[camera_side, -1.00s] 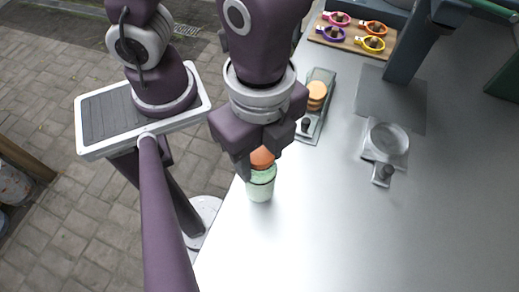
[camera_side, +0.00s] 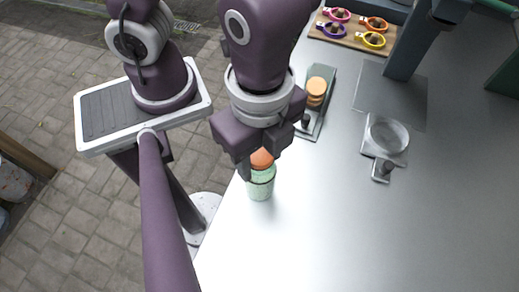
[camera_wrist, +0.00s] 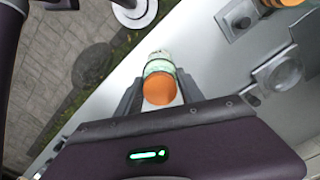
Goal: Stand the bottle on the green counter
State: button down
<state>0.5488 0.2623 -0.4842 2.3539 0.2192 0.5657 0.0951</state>
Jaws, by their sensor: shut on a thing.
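The bottle (camera_side: 261,184) is pale green with an orange cap and looks roughly upright below my gripper (camera_side: 258,165), near the left edge of the grey metallic counter (camera_side: 330,215). My gripper is shut on it, with fingers on both sides near the cap. In the wrist view the bottle (camera_wrist: 160,63) shows between the fingers of my gripper (camera_wrist: 160,92), orange cap towards the camera. I cannot tell whether its base touches the counter. The surface under it looks grey, not green.
A narrow tray (camera_side: 318,125) with orange round pieces lies behind the gripper. A metal device with a round dish (camera_side: 388,138) stands to the right. A wooden board (camera_side: 350,42) holds several coloured rings at the back. The counter's front is clear.

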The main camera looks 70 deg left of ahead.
jog(key=c, duration=0.7)
grip_release()
jog(key=shift+c, duration=0.8)
jog(key=shift+r, duration=0.15)
jog(key=shift+r, duration=3.9)
